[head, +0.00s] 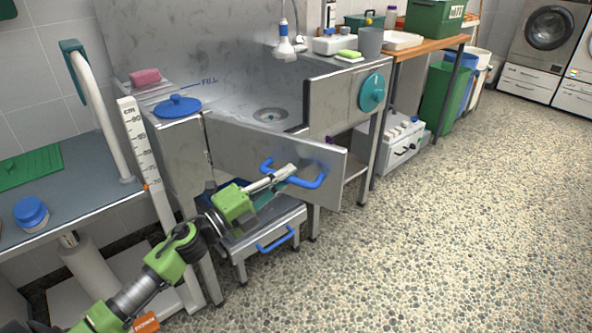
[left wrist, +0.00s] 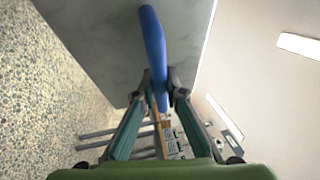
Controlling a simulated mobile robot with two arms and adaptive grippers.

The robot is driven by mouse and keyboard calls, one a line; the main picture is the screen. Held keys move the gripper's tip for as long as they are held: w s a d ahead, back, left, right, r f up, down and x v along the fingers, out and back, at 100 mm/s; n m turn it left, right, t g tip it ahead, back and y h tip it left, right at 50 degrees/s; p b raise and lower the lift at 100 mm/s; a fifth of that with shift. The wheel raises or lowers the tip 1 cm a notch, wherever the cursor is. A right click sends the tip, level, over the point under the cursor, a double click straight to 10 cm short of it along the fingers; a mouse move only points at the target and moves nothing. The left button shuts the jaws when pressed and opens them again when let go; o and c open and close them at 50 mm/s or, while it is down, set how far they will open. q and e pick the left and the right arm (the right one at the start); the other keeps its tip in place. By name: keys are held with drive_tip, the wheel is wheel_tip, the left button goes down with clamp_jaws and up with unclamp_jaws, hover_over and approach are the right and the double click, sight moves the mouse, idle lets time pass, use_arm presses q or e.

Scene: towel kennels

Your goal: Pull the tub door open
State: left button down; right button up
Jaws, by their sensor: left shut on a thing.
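The tub door (head: 235,149) is a grey metal panel on the front of the steel tub (head: 243,90). It stands swung outward from the tub front, hinged at its left side, leaving an opening beside the fixed front panel (head: 333,100). A blue bar handle (head: 318,182) is on the door's outer face. My left gripper (head: 290,172) is shut on this handle. In the left wrist view the fingers (left wrist: 161,97) close around the blue handle (left wrist: 152,45), with the door face (left wrist: 105,45) behind it. My right gripper is not in view.
A low step unit with a blue-handled drawer (head: 270,240) stands under the door. A measuring post (head: 145,160) and a counter (head: 75,185) are at the left. A white box (head: 403,148) sits under the shelf table. The pebbled floor at right is clear.

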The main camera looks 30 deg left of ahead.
use_arm(q)
drive_tip(key=s+m+h, duration=0.1)
drive_tip(key=s, duration=0.1)
drive_tip(key=s+a+g+h+b, duration=0.1)
drive_tip(key=s, duration=0.1)
drive_tip(key=shift+s+f+m+h, duration=0.1)
drive_tip(key=shift+m+h, duration=0.2)
drive_tip(key=shift+m, duration=0.1)
drive_tip(key=shift+s+a+m+g+h, duration=0.3)
drive_tip(key=shift+s+g, duration=0.1)
drive_tip(key=shift+s, duration=0.2)
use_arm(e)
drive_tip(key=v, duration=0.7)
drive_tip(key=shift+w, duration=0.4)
use_arm(q)
drive_tip(key=c, duration=2)
unclamp_jaws()
drive_tip(key=shift+c, duration=0.2)
drive_tip(key=v, duration=1.2)
drive_tip(key=shift+w, duration=0.15)
